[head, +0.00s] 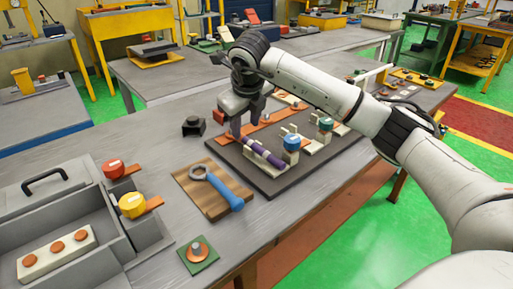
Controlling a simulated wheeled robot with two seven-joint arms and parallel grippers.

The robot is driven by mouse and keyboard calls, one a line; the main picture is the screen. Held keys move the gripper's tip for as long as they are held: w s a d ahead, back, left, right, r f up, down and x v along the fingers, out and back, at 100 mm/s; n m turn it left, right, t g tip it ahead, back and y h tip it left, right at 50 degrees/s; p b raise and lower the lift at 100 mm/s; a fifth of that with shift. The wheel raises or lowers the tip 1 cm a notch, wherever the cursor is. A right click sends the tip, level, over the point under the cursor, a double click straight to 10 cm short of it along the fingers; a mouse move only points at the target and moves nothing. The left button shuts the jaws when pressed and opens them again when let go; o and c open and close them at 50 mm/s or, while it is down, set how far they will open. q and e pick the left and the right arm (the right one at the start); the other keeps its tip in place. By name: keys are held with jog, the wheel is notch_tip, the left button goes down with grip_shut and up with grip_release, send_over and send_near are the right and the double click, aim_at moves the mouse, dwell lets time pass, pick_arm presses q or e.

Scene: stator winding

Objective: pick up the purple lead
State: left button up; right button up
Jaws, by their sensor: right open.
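The purple lead (264,155) lies along a pale holder on the dark board (262,180), on the workbench. My right gripper (237,134) points down just above and behind the lead's far left end. It is open, with its fingers close to that end. I cannot tell from this view whether a finger touches the lead. My left gripper is not in view.
A blue-handled wrench (219,186) rests on a wooden block in front. A grey toolbox (70,235) stands at left.

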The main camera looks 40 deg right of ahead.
aim_at(244, 137)
jog(key=x, duration=0.4)
jog(key=shift+s+a+f, duration=0.1)
jog(key=shift+a+f, duration=0.1)
jog(key=shift+f, duration=0.2)
jog(key=shift+c, duration=0.4)
grip_shut()
jog(key=shift+r, duration=0.1)
